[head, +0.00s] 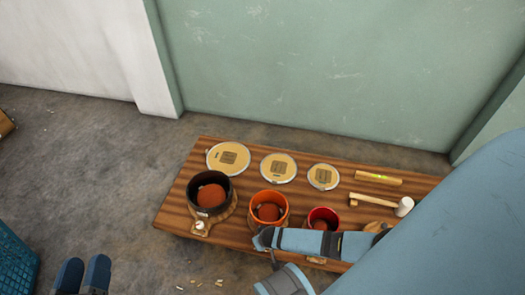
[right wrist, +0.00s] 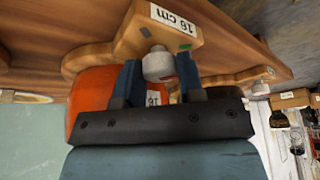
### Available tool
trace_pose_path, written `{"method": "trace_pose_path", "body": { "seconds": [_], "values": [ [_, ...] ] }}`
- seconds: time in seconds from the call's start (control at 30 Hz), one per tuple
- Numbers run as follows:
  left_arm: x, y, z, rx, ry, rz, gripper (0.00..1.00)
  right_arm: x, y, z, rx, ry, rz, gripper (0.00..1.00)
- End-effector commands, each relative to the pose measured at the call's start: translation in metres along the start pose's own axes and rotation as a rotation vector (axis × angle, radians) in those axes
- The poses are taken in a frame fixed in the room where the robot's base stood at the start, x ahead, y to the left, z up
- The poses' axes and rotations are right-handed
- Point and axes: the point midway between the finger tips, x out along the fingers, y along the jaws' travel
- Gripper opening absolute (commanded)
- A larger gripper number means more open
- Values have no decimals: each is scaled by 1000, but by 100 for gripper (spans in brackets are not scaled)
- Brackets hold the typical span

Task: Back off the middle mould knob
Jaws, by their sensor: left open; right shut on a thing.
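The middle mould, an orange pot (head: 269,207) holding a brown lump, sits on the wooden bench between a black pot (head: 208,190) and a red pot (head: 322,219). It also shows in the right wrist view (right wrist: 88,100). My right gripper (head: 262,238) reaches in from the right to its front and hides its knob in the head view. My left gripper (head: 82,275) is open and empty at lower left, away from the bench.
Behind the pots on the bench (head: 185,217) lie three round skins (head: 228,158), a yellow level (head: 378,178) and a mallet (head: 403,206). The black pot has its own knob (head: 200,225). A blue crate (head: 15,262) stands at left. Small bits lie on the floor.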

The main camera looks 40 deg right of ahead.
Motion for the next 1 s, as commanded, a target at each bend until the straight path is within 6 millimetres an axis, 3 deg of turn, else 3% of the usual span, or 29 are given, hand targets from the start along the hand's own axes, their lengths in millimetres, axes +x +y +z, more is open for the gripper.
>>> {"method": "trace_pose_path", "body": {
  "seconds": [0.2,0.57,0.6,0.67,1.0],
  "values": [
    [0,2,-10,1,32,-2,43,-1,0,-1,-119,2,-50,12],
    [0,2,-10,1,36,-2,43,0,0,-1,-135,3,-57,12],
    [0,2,-10,1,36,-2,43,0,0,-1,-135,3,-57,45],
    [0,2,-10,1,36,-2,43,0,0,-1,-135,3,-56,59],
    [0,2,-14,2,39,-2,43,-4,0,0,-134,2,-56,61]
  ]
}}
